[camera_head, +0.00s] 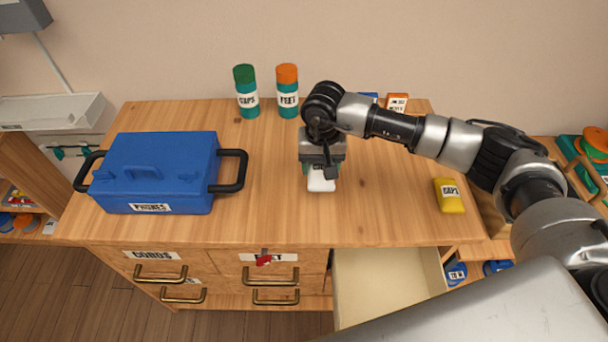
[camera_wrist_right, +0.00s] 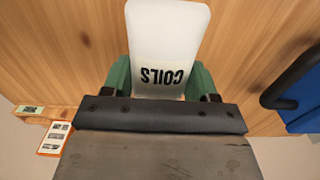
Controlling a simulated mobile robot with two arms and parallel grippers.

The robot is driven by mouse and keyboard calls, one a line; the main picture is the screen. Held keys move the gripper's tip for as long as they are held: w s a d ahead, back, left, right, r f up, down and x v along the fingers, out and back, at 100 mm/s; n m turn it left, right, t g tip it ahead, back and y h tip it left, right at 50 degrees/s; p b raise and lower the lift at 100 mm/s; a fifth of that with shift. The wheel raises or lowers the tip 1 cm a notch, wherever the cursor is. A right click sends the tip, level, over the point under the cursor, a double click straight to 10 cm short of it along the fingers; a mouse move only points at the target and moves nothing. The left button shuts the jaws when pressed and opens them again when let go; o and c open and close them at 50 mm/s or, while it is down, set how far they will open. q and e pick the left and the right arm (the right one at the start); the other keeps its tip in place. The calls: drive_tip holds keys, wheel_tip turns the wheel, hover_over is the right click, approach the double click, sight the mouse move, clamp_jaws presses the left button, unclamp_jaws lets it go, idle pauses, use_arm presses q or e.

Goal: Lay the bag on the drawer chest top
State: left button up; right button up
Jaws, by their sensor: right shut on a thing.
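In the head view the gripper hides the bag's far part. My left gripper is not in view.
A blue PHONES box (camera_head: 160,165) stands left on the top. A green-lidded canister (camera_head: 246,92) and an orange-lidded canister (camera_head: 287,92) stand at the back. A yellow packet (camera_head: 449,196) lies at right. A drawer (camera_head: 390,285) is open at the front. Wood around the bag is clear.

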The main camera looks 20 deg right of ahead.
sight(307, 188)
drive_tip(key=a, duration=0.1)
drive_tip(key=a+f, duration=0.1)
drive_tip(key=shift+w+a+f, duration=0.25)
drive_tip(key=shift+a+f, duration=0.1)
drive_tip(key=shift+a, duration=0.05)
drive_tip(key=shift+f+p, duration=0.65)
drive_tip(key=shift+f, duration=1.45)
drive_tip(key=o, duration=0.5)
drive_tip(key=shift+f+b, duration=0.1)
drive_tip(key=shift+b, duration=0.2)
drive_tip(key=o, duration=0.5)
drive_tip(key=shift+r, duration=0.25)
wheel_tip(307, 188, up, 12)
drive_tip(key=shift+b, duration=0.85)
